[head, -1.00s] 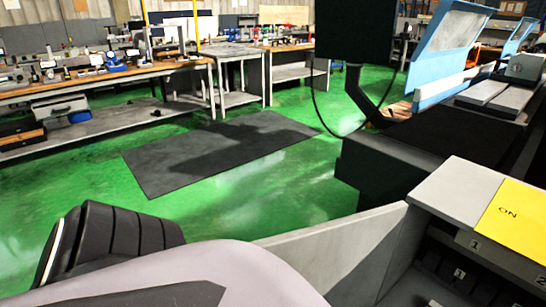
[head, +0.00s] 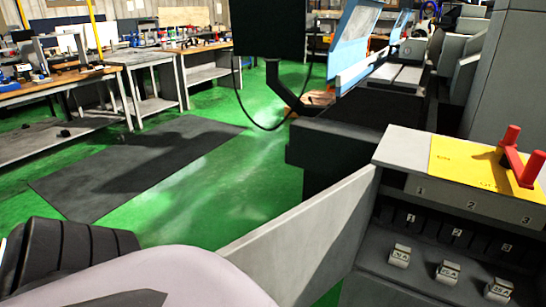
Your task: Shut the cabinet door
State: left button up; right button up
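The grey cabinet (head: 400,148) stands at the right of the head view. Its front is open and shows a dark inside with slots numbered 1, 2 and 3. Three small pale blocks (head: 447,273) with printed ratings sit low inside it. The cabinet door (head: 300,235) is a flat grey panel. It stands open, reaching from the cabinet's left side toward the lower left. A pale link of my arm covers the door's lower left end. Neither of my grippers shows.
A red handle (head: 514,157) stands up from the yellow plate (head: 460,163) on the cabinet top. Dark machine parts (head: 335,150) stand behind the door. A black mat (head: 130,165) lies on the open green floor. Workbenches (head: 110,72) line the back left.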

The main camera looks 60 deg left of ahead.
aim_at(299, 255)
jog(key=k+j+z, duration=0.2)
jog(key=k, duration=0.15)
jog(key=k+z, duration=0.2)
jog(key=k, duration=0.15)
jog(key=k+j+z, duration=0.25)
jog(key=k+j, duration=0.25)
jog(key=k+j+u, duration=0.1)
jog(key=j, duration=0.3)
jog(key=j+u, duration=0.1)
jog(key=j, duration=0.25)
jog(key=j+u, duration=0.15)
jog(key=i+j+u, duration=0.1)
jog(key=j, duration=0.25)
